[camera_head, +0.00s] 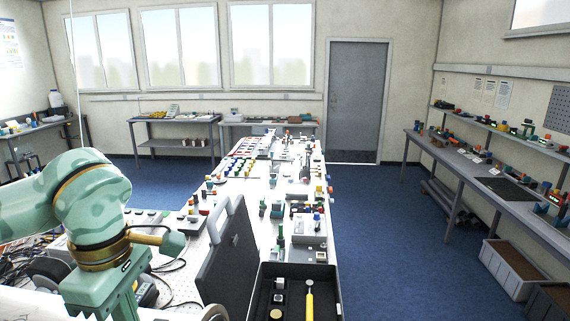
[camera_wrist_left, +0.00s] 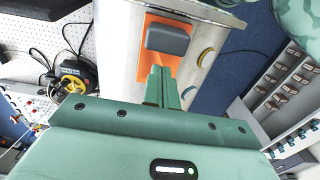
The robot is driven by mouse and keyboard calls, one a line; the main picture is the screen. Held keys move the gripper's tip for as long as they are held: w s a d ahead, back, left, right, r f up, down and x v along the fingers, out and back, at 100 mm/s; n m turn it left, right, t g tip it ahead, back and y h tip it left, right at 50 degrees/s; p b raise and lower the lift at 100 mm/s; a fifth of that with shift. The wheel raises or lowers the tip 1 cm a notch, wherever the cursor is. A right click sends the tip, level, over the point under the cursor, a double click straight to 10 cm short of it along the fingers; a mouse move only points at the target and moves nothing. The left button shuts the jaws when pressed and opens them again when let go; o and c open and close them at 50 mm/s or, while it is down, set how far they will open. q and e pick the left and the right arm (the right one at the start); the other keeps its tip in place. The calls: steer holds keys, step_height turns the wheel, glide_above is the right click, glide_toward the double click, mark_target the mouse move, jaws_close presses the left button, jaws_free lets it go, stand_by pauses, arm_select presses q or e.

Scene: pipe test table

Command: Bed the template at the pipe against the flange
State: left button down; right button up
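An orange plate, which looks like the template (camera_wrist_left: 143,72), lies against a shiny metal cylinder, likely the pipe (camera_wrist_left: 119,50), in the left wrist view. A dark grey block (camera_wrist_left: 168,40) sits on the plate. The green fingers of my left gripper (camera_wrist_left: 160,80) reach to the plate, just below the block. Whether they clasp the block or only stand beside it is unclear. I cannot make out the flange for certain. In the head view my left arm comes down at the left, with its fingertips below the picture. My right gripper is not in view.
A long white table (camera_head: 278,190) full of small parts runs away from me. A dark upright panel (camera_head: 228,262) and a black tray (camera_head: 294,272) with a yellow tool stand at its near end. A black and yellow device (camera_wrist_left: 75,78) lies left of the pipe. Blue floor is clear at right.

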arm_select(q)
steer(key=shift+f+b, duration=1.35)
steer(key=shift+f, duration=0.7)
steer(key=shift+r, duration=0.15)
stand_by(0.4)
step_height(320, 180, up, 7)
steer(key=p, duration=0.6)
steer(key=shift+f, duration=0.2)
